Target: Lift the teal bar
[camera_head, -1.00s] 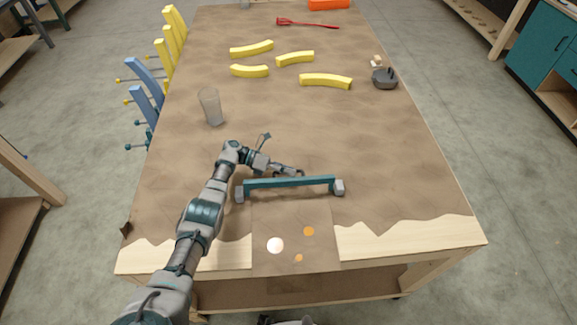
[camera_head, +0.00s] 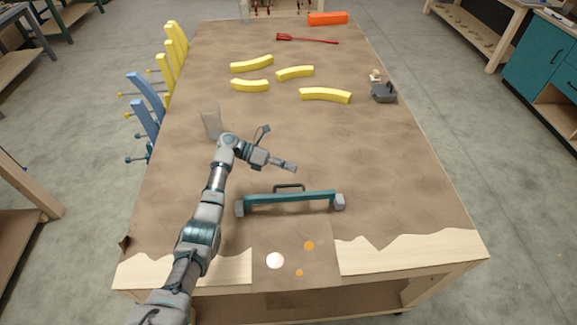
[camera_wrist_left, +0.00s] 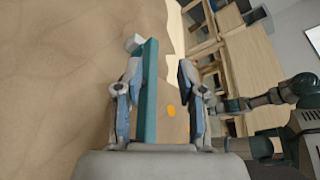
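The teal bar (camera_head: 290,197) lies across the near part of the table, with grey blocks at its ends and a dark loop handle (camera_head: 289,186) on its far side. In the left wrist view the teal bar (camera_wrist_left: 149,95) runs lengthwise between the two fingers, partly hidden by the left one. My left gripper (camera_head: 289,166) is just beyond the bar in the head view, with a visible gap to it. In the left wrist view the gripper (camera_wrist_left: 158,90) has its fingers apart and nothing clamped. My right gripper cannot be made out.
Several yellow curved pieces (camera_head: 325,95) lie farther up the table. A clear cup (camera_head: 211,122) stands beside my left arm. A dark pot (camera_head: 383,92) is near the right edge, and a red tool (camera_head: 306,39) lies farther back. The table right of the bar is clear.

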